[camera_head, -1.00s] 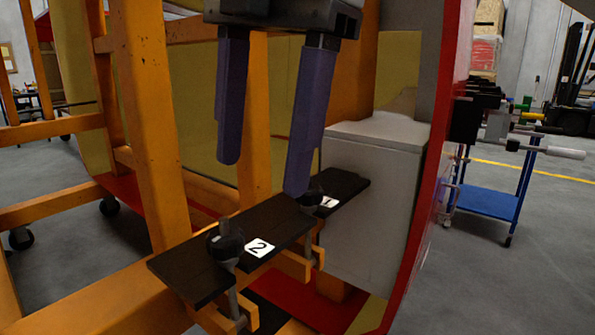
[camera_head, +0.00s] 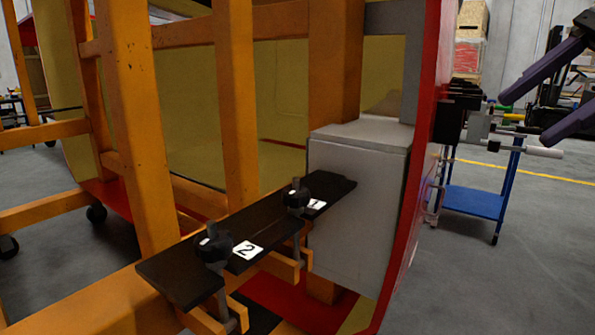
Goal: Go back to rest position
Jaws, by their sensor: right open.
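My right gripper (camera_head: 522,114) is at the upper right edge of the head view. Its two dark purple fingers point left and stand apart, with nothing between them. It is to the right of the red-edged nosecone (camera_head: 412,190) and in front of the blue cart. My left gripper is not in view. Two black knobs, the nearer one (camera_head: 213,245) by a "2" label and the farther one (camera_head: 297,196) by a partly hidden label, sit on a black plate (camera_head: 180,275) on the orange frame. No gripper touches them.
Orange frame posts (camera_head: 140,130) stand at the left and centre. A grey box (camera_head: 360,200) is behind the black plate. A blue cart (camera_head: 474,201) carrying tools stands at the right. The grey floor (camera_head: 510,290) at the lower right is clear.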

